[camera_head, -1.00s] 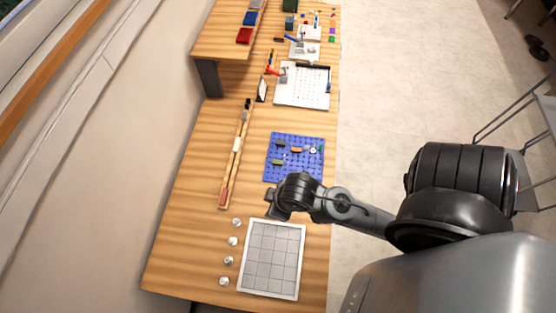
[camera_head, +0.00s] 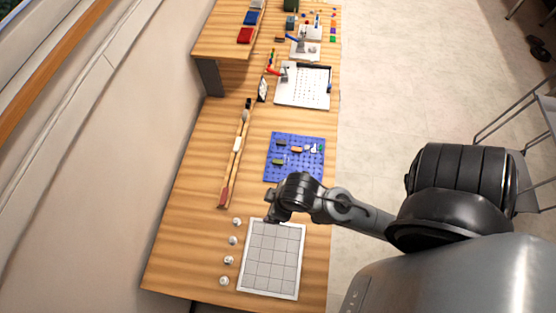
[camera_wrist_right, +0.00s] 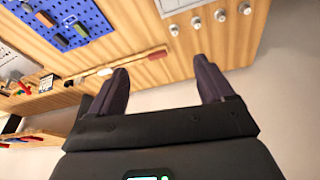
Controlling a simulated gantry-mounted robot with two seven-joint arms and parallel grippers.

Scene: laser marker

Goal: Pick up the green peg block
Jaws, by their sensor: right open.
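The green peg block (camera_head: 278,161) sits on the lower left of the blue pegboard (camera_head: 268,174). In the right wrist view the green peg block (camera_wrist_right: 82,29) shows at the upper left, on the pegboard (camera_wrist_right: 98,16). My right gripper (camera_head: 270,219) is over the top left of the white grid board, below and apart from the pegboard. In its wrist view my right gripper (camera_wrist_right: 160,78) has its fingers wide apart with nothing between them. My left gripper is not in view.
A dark block (camera_head: 281,142) and an orange block (camera_head: 296,149) share the pegboard. A white grid board (camera_head: 270,283) lies below, with several silver knobs (camera_head: 228,260) on its left. A long wooden tool (camera_head: 233,163) lies left of the pegboard.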

